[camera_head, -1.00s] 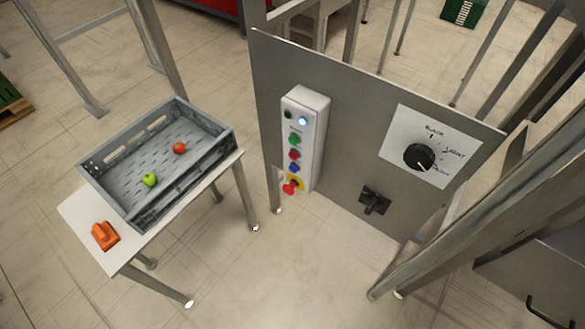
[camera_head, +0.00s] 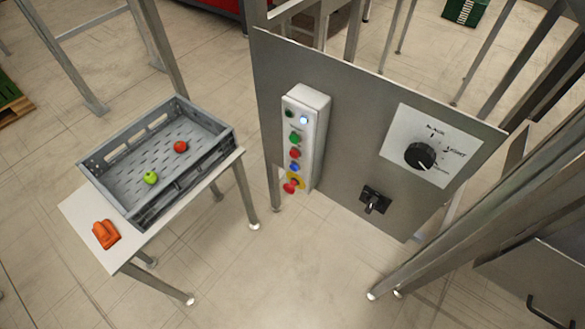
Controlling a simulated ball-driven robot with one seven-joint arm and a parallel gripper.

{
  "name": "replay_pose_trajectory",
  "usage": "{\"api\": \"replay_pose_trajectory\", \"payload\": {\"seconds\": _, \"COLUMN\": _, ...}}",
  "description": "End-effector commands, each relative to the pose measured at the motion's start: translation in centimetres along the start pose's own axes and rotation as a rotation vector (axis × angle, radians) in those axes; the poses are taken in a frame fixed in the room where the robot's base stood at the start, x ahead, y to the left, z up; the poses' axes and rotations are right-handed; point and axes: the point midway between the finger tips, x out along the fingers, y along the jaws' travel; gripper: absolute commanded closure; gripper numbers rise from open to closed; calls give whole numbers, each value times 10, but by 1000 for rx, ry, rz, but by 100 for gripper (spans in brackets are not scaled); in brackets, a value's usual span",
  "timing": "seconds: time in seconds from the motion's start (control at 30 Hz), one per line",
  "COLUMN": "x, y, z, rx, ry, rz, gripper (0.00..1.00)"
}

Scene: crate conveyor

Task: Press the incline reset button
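A light grey control box (camera_head: 314,132) is mounted upright on a grey metal panel (camera_head: 349,92). From top to bottom it carries a dark button or lamp (camera_head: 290,113), a lit white-blue lamp (camera_head: 304,119), a green button (camera_head: 295,137), a red button (camera_head: 295,153), a blue button (camera_head: 295,167) and a red knob on a yellow plate (camera_head: 290,187). The small labels are too blurred to read, so I cannot tell which is the incline reset button. My gripper is not in view.
Right of the box are a black rotary dial on a white plate (camera_head: 402,155) and a black switch (camera_head: 375,199). At left, a table (camera_head: 86,212) holds a grey crate (camera_head: 131,131) with a red and a green fruit, and an orange object (camera_head: 106,234). Floor before the panel is clear.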

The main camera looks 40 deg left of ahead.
Motion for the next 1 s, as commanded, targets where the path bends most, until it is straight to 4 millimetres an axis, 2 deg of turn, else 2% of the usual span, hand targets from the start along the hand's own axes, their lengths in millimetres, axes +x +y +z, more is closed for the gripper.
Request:
{"api": "replay_pose_trajectory", "payload": {"seconds": 0.03, "x": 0, "y": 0, "z": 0, "rx": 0, "ry": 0, "rz": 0, "gripper": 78}}
{"api": "replay_pose_trajectory", "payload": {"seconds": 0.27, "x": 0, "y": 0, "z": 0, "rx": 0, "ry": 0, "rz": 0, "gripper": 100}}
{"api": "replay_pose_trajectory", "payload": {"seconds": 1.0, "x": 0, "y": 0, "z": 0, "rx": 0, "ry": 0, "rz": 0, "gripper": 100}}
